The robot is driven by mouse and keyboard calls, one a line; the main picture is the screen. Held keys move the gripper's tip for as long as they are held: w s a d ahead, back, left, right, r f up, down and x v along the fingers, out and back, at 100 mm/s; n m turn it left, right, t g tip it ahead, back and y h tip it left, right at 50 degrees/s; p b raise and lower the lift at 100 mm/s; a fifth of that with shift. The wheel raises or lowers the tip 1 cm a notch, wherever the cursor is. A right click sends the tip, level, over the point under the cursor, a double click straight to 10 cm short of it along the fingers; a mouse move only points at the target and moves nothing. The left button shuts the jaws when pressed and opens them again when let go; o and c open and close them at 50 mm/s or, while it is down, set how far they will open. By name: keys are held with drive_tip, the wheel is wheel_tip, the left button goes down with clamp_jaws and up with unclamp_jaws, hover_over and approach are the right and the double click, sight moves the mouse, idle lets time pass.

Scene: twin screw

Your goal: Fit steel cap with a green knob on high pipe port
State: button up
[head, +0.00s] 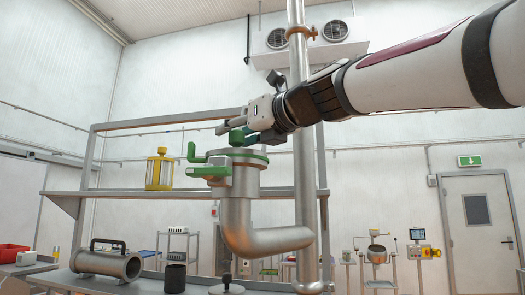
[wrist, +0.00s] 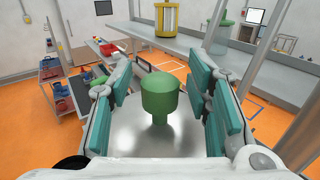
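The high pipe port is the upturned end of a steel elbow (head: 238,213), with green clamp handles (head: 205,171) at its left. The steel cap (wrist: 150,138) shows as a shiny disc under its green knob (wrist: 158,97); in the head view the green knob (head: 237,137) stands above the port mouth. The cap appears to lie on the port, but its exact seating is hard to tell. My gripper (wrist: 160,100) is open, teal pads on both sides of the knob with a visible gap on each side. In the head view my gripper (head: 243,129) is just over the port.
A vertical steel pipe (head: 304,180) stands close right of the elbow, near my arm. A yellow-framed vessel (head: 160,173) is on the shelf (head: 120,193) to the left. A steel pipe piece (head: 105,264), dark cylinder (head: 175,278) and dark-knobbed cap (head: 226,288) are below.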

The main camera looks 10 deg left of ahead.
drive_tip(key=shift+r, duration=0.5)
drive_tip(key=v, duration=1.2)
drive_tip(key=shift+r, duration=0.15)
